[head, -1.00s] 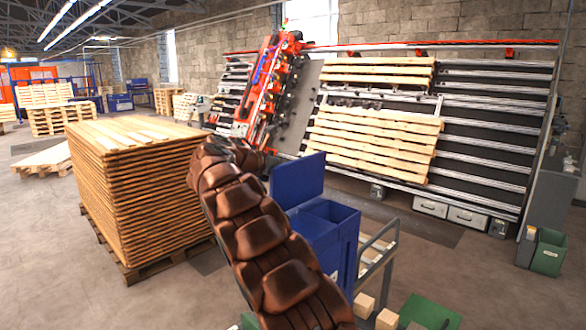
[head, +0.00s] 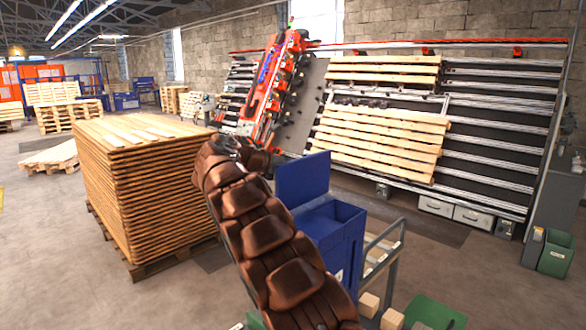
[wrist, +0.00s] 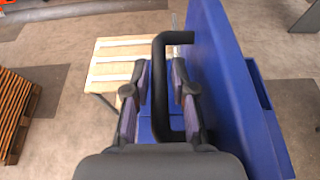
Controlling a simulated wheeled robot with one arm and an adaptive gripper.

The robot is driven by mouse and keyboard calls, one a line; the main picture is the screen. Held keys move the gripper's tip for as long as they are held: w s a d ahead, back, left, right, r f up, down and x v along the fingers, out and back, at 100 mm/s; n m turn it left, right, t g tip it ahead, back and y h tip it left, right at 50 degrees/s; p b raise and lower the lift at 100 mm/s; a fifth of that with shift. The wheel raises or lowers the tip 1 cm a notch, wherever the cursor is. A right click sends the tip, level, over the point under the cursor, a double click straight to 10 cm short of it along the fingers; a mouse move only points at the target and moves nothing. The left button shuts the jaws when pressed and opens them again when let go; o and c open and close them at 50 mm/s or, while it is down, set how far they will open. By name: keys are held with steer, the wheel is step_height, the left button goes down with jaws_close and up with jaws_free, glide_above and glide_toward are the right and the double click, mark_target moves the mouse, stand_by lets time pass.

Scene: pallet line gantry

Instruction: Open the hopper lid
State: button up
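The blue hopper (head: 335,226) stands right of my arm in the head view, its top open. Its blue lid (head: 302,178) is raised, standing about upright at the back left of the opening. In the wrist view the lid (wrist: 228,85) stands right of the fingers, with a black bar handle (wrist: 161,115) on its face. My gripper (wrist: 161,75) has a finger on each side of the handle's long bar. Narrow gaps show between bar and fingers, so it looks open around the handle. My arm mostly hides the gripper in the head view.
A tall stack of wooden boards (head: 145,190) on a pallet stands left of my arm. A grey-railed cart (head: 385,255) with wooden blocks stands right of the hopper. The slanted pallet rack (head: 490,135) with a red gantry (head: 272,90) is behind. Floor is clear at front left.

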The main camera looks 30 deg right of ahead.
steer(key=v, duration=1.2)
steer(key=shift+a, duration=0.1)
steer(key=shift+f, duration=0.15)
